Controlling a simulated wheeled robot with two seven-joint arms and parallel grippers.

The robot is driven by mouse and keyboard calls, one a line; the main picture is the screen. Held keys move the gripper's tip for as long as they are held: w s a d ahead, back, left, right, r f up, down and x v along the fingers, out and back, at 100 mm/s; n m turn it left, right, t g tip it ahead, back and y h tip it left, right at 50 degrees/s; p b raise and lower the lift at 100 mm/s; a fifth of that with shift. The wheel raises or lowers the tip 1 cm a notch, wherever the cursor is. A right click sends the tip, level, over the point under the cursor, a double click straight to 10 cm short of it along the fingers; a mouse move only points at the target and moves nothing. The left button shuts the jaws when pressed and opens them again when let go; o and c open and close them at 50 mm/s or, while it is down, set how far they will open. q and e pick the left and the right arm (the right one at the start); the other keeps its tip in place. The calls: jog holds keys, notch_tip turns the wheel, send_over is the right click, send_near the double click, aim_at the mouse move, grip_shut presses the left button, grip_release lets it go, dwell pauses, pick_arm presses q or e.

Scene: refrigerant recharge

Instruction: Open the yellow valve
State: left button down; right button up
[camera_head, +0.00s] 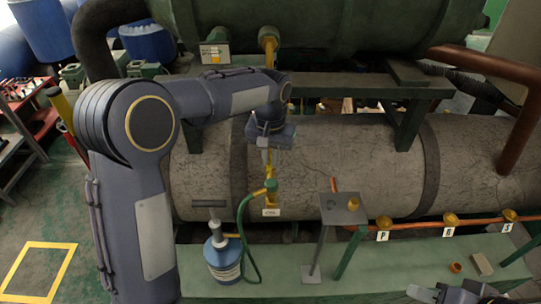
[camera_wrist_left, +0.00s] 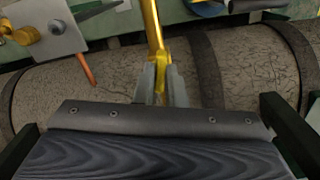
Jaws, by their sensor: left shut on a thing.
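The yellow valve stands on a yellow vertical pipe (camera_head: 271,196) in front of the large grey cylinder, with a green fitting (camera_head: 271,185) on the pipe. My left gripper (camera_head: 264,148) reaches it from above. In the left wrist view, the left gripper's two grey fingers (camera_wrist_left: 162,88) are shut on the yellow valve (camera_wrist_left: 161,78), one finger on each side. The fingers and wrist hide part of the valve. My right gripper (camera_head: 450,293) shows only partly at the bottom right edge, away from the valve; its opening is unclear.
A green hose (camera_head: 241,215) runs from the fitting down to a blue and white pump-like canister (camera_head: 223,258) on the green bench (camera_head: 290,285). A small metal stand (camera_head: 341,208) is to the right. An upper green tank (camera_head: 330,25) overhangs the work area.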

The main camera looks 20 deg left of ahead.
pick_arm(q)
jog(key=shift+r+n, duration=0.1)
jog(key=shift+n, duration=0.2)
jog(key=shift+w, duration=0.1)
jog(key=c, duration=1.5)
grip_release()
notch_tip(320, 180, up, 7)
jog(key=shift+r, duration=0.35)
